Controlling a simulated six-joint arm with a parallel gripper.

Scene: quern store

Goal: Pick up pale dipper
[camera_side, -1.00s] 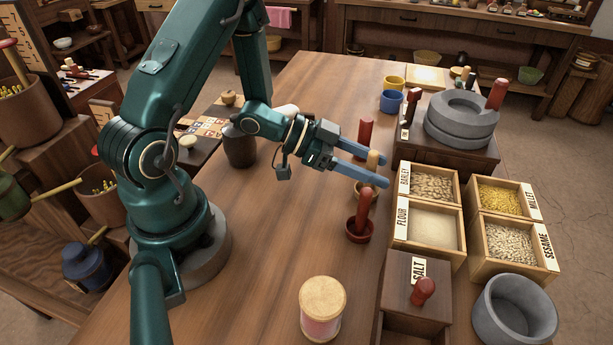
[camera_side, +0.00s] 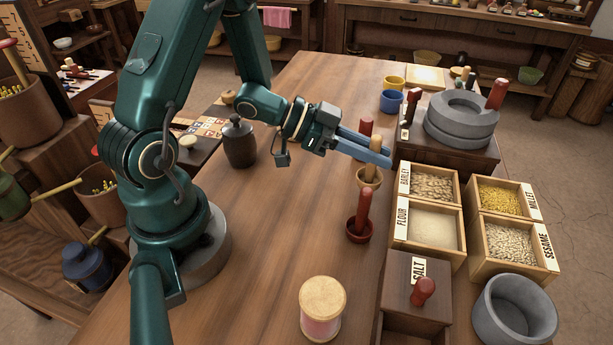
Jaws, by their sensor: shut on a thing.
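The pale dipper (camera_side: 368,180) has a small tan bowl and an upright pale handle. My gripper (camera_side: 377,153) is shut on its handle, with the fingers reaching in from the left. The handle top shows above the fingers and the bowl hangs below them. The dipper is about upright and appears slightly above the table, though the gap is hard to judge. A dark red dipper (camera_side: 361,222) with a red upright handle stands just in front of it. Another red handle (camera_side: 365,130) shows behind the fingers; its lower part is hidden.
To the right are open boxes of barley (camera_side: 431,187), flour (camera_side: 432,224), millet (camera_side: 499,201) and sesame (camera_side: 511,244). A salt box (camera_side: 408,294) and a lidded jar (camera_side: 322,308) stand in front. A stone quern (camera_side: 461,121) is behind. The table's middle left is clear.

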